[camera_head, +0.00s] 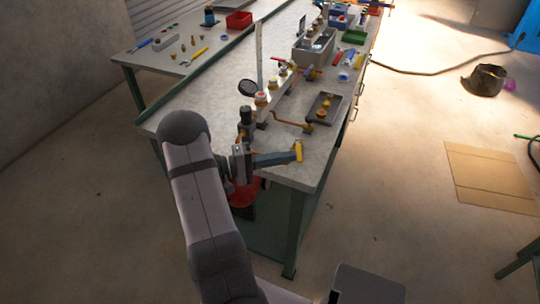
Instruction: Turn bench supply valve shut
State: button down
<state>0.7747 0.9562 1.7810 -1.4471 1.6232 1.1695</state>
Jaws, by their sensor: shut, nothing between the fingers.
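My gripper (291,157) reaches to the right over the near end of the bench (180,113), its fingers shut and empty. A small yellow lever-like piece (299,153) shows right at the fingertips. It looks like the valve's handle, but it is too small to be sure. I cannot tell whether the fingers touch it. The valve's body is not clearly visible.
A dark tray (322,108) with brass parts sits behind the pipe. A grey bin (314,46), a green tray (354,37) and hand tools stand farther back. The floor to the right is mostly open, with a cardboard sheet (490,175).

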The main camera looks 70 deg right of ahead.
jog(key=shift+s+d, duration=0.45)
jog(key=shift+s, duration=0.15)
jog(key=shift+s+n+t+h, duration=0.3)
jog(key=shift+n+t+h, duration=0.1)
jog(key=shift+h, duration=0.1)
dwell(0.3)
jog(key=shift+s+d+f+n+t+h+b, duration=0.1)
jog(key=shift+s+n+t+h+b, duration=0.6)
jog(key=shift+n+t+h, duration=0.5)
jog(key=s+b, duration=0.1)
jog(key=d+b, duration=0.1)
jog(key=s+b, duration=0.1)
jog(key=b, duration=0.1)
jog(key=shift+s+d+f, duration=0.15)
jog(key=shift+s+d, duration=0.1)
jog(key=shift+s, duration=0.1)
jog(key=b+x, duration=0.2)
jog(key=b, duration=0.1)
jog(key=shift+r, duration=0.3)
